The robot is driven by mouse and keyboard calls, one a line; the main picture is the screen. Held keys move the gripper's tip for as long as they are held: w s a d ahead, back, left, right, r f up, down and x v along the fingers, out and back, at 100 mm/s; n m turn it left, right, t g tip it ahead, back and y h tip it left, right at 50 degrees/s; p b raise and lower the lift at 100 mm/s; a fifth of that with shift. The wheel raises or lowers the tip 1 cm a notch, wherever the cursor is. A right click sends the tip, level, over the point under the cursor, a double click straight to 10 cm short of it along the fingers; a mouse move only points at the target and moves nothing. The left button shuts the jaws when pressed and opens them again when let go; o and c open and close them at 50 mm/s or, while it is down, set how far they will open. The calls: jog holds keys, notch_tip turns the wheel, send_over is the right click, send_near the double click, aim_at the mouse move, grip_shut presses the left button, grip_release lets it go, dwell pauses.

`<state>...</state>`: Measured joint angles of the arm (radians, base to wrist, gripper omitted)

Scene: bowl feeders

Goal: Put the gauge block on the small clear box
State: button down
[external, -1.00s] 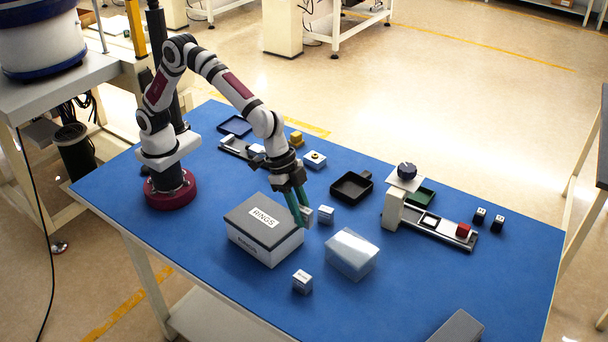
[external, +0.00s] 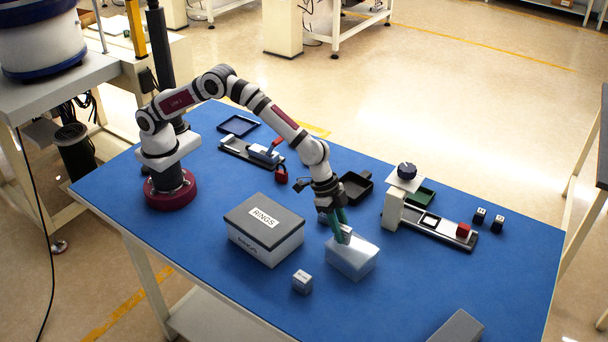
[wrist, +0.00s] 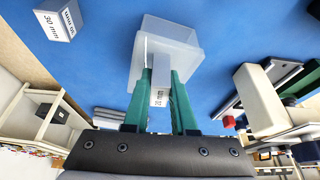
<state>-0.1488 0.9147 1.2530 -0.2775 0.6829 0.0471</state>
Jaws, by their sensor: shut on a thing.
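My gripper (external: 341,230) is shut on a small light-grey gauge block (external: 346,234), which is held between the green fingers. In the wrist view the block (wrist: 159,96) shows between the fingers with printing on its face. The small clear box (external: 352,262) stands on the blue table right of the RINGS box. The block is over the clear box, towards its back left part, close to its top. I cannot tell whether they touch. The clear box also shows in the wrist view (wrist: 180,38), behind the fingertips.
The RINGS box (external: 264,232) stands left of the clear box. A white labelled cube (external: 302,281) sits in front; it reads 30 mm in the wrist view (wrist: 61,22). A black tray (external: 356,187) and a rail fixture (external: 432,226) lie behind.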

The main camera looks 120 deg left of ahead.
jog(key=shift+f, duration=0.15)
jog(key=c, duration=0.7)
grip_release()
jog(key=v, duration=1.3)
jog(key=s+d+r+m+g, duration=0.1)
jog(key=s+d+r, duration=0.1)
jog(key=s, duration=0.6)
jog(key=s+d+r+m+g, duration=0.1)
jog(key=s+d+r, duration=0.15)
jog(key=s, duration=0.55)
jog(key=s+m+g, duration=0.1)
jog(key=s, duration=0.7)
jog(key=s+f+m+y, duration=0.1)
jog(key=s, duration=0.7)
jog(key=s+f+m+g, duration=0.1)
jog(key=s, duration=0.7)
jog(key=shift+s+a+f+m+g+y, duration=0.2)
jog(key=shift+s+a+m+g+y, duration=0.1)
jog(key=shift+s+y, duration=0.1)
